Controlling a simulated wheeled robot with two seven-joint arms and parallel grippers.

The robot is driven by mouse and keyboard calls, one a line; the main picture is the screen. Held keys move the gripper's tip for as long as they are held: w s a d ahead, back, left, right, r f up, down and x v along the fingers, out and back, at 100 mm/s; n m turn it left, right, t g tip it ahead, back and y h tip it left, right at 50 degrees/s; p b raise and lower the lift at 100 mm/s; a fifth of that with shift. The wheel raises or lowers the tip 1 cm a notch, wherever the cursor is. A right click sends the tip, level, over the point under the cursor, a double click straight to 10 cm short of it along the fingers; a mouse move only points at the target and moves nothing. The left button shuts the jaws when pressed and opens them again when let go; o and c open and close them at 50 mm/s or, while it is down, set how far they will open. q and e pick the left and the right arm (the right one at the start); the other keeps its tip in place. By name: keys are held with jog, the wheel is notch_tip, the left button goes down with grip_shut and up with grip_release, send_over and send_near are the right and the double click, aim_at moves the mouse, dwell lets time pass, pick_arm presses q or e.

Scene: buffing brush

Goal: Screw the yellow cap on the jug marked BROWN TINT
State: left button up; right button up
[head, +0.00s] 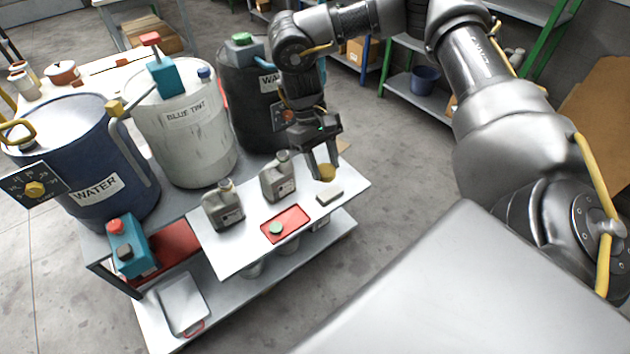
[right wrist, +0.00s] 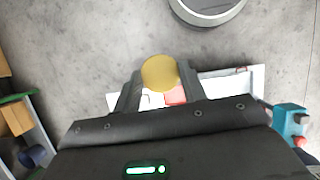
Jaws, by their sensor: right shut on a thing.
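My right gripper (head: 322,165) is shut on the yellow cap (head: 326,173) and holds it above the right end of the white bench top (head: 230,260). The cap also shows as a yellow disc (right wrist: 160,72) between the fingers in the right wrist view. Two grey jugs stand upright on the bench in the head view: a left jug (head: 224,207) and a right jug (head: 277,179), left of the held cap. Their labels are too small to read, so I cannot tell which says BROWN TINT. My left gripper is out of view.
A red tray (head: 272,232) with a green cap (head: 276,229) lies in front of the jugs. A small pale block (head: 329,196) lies below the held cap. Drums marked WATER (head: 85,160) and BLUE TINT (head: 185,140) and a dark drum (head: 240,85) stand behind.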

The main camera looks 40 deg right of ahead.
jog(key=r+m, duration=0.1)
jog(key=r, duration=0.1)
jog(key=r+m+y, duration=0.1)
jog(key=r+m, duration=0.1)
jog(key=shift+s, duration=0.2)
jog(key=shift+a+r+m, duration=0.3)
jog(key=shift+a+r, duration=0.2)
jog(key=shift+a, duration=0.2)
jog(key=a+n+h, duration=0.1)
jog(key=a+n, duration=0.2)
jog(key=a, duration=0.7)
jog(key=shift+w, duration=0.25)
jog(key=shift+d+r, duration=0.1)
